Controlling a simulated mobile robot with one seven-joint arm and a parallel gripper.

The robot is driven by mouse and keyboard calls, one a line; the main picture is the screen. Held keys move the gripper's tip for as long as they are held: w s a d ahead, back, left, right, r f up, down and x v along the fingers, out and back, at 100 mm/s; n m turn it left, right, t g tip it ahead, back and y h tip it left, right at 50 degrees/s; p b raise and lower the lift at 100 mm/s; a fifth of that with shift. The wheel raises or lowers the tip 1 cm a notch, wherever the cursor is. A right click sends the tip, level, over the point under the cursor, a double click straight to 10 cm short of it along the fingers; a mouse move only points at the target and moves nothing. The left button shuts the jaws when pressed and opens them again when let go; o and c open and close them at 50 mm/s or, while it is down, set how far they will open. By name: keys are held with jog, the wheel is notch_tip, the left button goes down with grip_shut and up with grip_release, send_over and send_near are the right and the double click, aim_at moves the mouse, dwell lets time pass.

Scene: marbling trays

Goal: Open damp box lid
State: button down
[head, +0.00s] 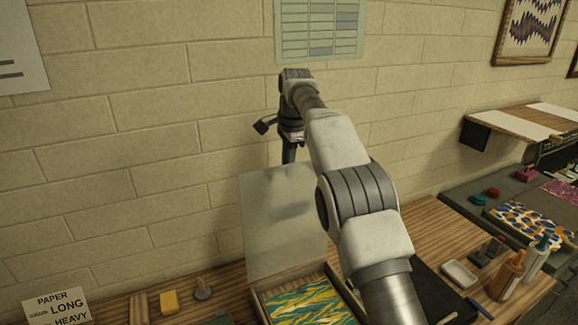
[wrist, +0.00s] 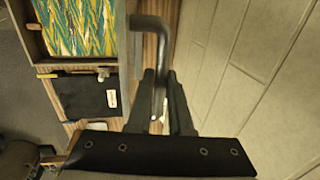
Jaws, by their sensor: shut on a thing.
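The damp box (head: 258,301) stands on the wooden bench with yellow and green marbled paper inside. Its pale grey lid (head: 262,225) is raised and stands nearly upright at the back of the box, close to the wall. My gripper (head: 288,158) is at the lid's top edge, and my arm hides the right side of the lid and box. In the wrist view my gripper (wrist: 161,80) is shut on a bent grey metal handle (wrist: 152,22).
A dark board with a small white label (wrist: 111,97) lies beside the box. A yellow block (head: 169,301), a white dish (head: 459,274) and bottles (head: 507,276) stand on the bench. The brick wall (head: 150,150) is close behind the lid. A paper sign (head: 60,308) stands at front left.

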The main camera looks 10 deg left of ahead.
jog(key=shift+f, duration=0.1)
jog(key=c, duration=0.8)
grip_release()
jog(key=shift+c, duration=0.2)
